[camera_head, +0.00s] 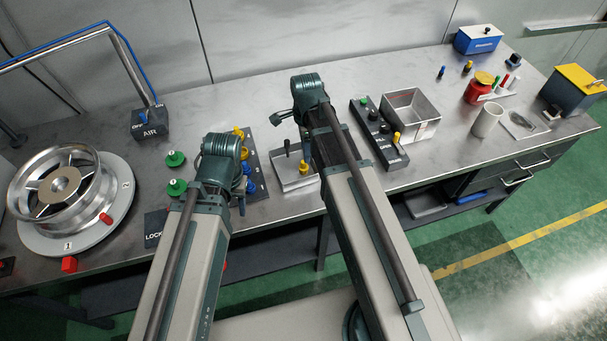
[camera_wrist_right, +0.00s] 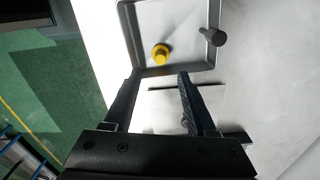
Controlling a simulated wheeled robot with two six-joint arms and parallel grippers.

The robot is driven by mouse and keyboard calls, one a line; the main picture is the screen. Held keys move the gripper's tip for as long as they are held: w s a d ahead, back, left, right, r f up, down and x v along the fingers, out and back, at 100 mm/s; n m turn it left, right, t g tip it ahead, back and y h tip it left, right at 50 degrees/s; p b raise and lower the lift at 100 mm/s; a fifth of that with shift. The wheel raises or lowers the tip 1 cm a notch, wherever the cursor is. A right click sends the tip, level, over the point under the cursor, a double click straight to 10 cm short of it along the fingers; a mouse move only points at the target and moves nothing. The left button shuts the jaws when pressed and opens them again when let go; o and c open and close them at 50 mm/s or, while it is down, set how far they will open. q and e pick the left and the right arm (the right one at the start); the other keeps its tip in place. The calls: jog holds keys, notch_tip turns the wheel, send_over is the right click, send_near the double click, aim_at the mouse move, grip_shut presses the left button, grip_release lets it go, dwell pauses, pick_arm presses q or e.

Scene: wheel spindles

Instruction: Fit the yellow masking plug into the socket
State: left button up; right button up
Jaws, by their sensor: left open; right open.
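A yellow plug (camera_head: 303,167) stands in a shallow metal tray (camera_head: 290,184), beside a dark grey peg. In the right wrist view, the yellow plug (camera_wrist_right: 161,53) is inside the tray (camera_wrist_right: 128,28), near its edge, with the grey peg (camera_wrist_right: 212,36) to its right. My right gripper (camera_wrist_right: 158,75) is open and empty, its fingertips near the tray's edge, apart from the plug. My left gripper (camera_head: 240,204) is open, low in front of the dark panel; its fingers are partly hidden by the arm. I cannot tell which opening is the socket.
A dark panel (camera_head: 256,165) with yellow and blue pieces stands behind my left arm. Green knobs (camera_head: 176,159) and a wheel (camera_head: 62,183) on a round plate lie left. A black block (camera_head: 380,130) with knobs and an empty-looking metal bin (camera_head: 412,104) stand right.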

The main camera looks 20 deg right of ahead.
aim_at(303, 167)
pick_arm(q)
jog(key=shift+f, duration=0.55)
pick_arm(e)
jog(key=shift+f, duration=0.6)
pick_arm(q)
jog(key=shift+f, duration=0.1)
pick_arm(e)
jog(key=shift+f, duration=0.1)
pick_arm(q)
notch_tip(303, 167, down, 5)
jog(key=b, duration=0.5)
jog(key=shift+f+b, duration=0.1)
jog(key=shift+b, duration=0.25)
pick_arm(e)
jog(key=f, duration=0.5)
jog(key=shift+a, duration=0.2)
grip_shut()
